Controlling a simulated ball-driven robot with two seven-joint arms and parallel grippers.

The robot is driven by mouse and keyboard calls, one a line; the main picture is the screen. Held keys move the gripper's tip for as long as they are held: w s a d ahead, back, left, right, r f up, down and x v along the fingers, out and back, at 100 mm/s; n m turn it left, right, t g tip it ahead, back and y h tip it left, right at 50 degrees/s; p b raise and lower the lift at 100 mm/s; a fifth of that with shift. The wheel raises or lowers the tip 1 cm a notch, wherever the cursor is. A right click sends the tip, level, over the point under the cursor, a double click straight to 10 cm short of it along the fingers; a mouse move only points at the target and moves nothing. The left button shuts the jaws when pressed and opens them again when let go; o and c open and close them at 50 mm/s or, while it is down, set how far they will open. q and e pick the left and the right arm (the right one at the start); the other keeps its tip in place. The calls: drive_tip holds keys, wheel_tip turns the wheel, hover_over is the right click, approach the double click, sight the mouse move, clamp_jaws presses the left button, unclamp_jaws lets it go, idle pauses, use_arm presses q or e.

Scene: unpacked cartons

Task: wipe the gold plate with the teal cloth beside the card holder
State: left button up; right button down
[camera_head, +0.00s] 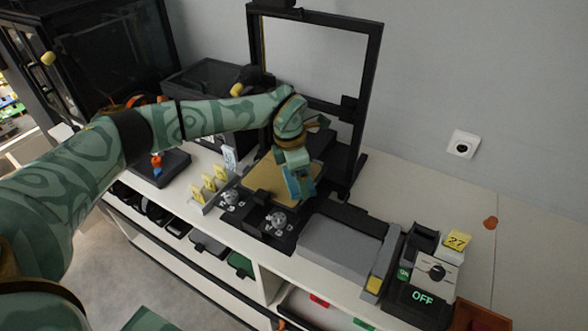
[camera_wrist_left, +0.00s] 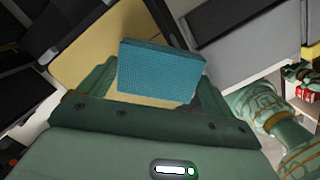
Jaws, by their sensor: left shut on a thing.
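My left gripper (camera_head: 298,182) reaches in over the black printer-like frame and is shut on the teal cloth (camera_head: 301,188). In the left wrist view the teal cloth (camera_wrist_left: 160,72) looks like a flat block between the fingers of my left gripper (camera_wrist_left: 152,88). The gold plate (camera_head: 262,182) lies under and beside the cloth; it also shows in the left wrist view (camera_wrist_left: 88,46). The gripper and cloth hide part of it. Whether the cloth touches the plate I cannot tell. The card holder (camera_head: 205,196) with yellow cards stands left of the plate. My right gripper is not in view.
The tall black frame (camera_head: 371,95) stands around and behind the plate. To the right are a grey flat box (camera_head: 342,245) and a device marked OFF (camera_head: 422,297). The white top (camera_head: 440,205) behind them is mostly free.

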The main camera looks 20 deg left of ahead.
sight(264, 169)
use_arm(q)
drive_tip(key=shift+w+a+f, duration=0.1)
drive_tip(key=shift+w+a, duration=0.05)
drive_tip(key=shift+a, duration=1.75)
drive_tip(key=shift+w+a+f, duration=0.1)
drive_tip(key=shift+a, duration=1.75)
drive_tip(key=shift+w+a+p, duration=0.1)
drive_tip(key=shift+a+p, duration=0.2)
drive_tip(key=shift+a, duration=1.35)
drive_tip(key=shift+r, duration=0.1)
drive_tip(key=shift+w+r+p, duration=0.1)
drive_tip(key=shift+r+p, duration=0.4)
drive_tip(key=shift+r, duration=0.1)
wheel_tip(264, 169, up, 4)
drive_tip(key=p, duration=0.3)
drive_tip(key=shift+r+p, duration=0.2)
drive_tip(key=shift+p, duration=0.1)
drive_tip(key=shift+r, duration=0.25)
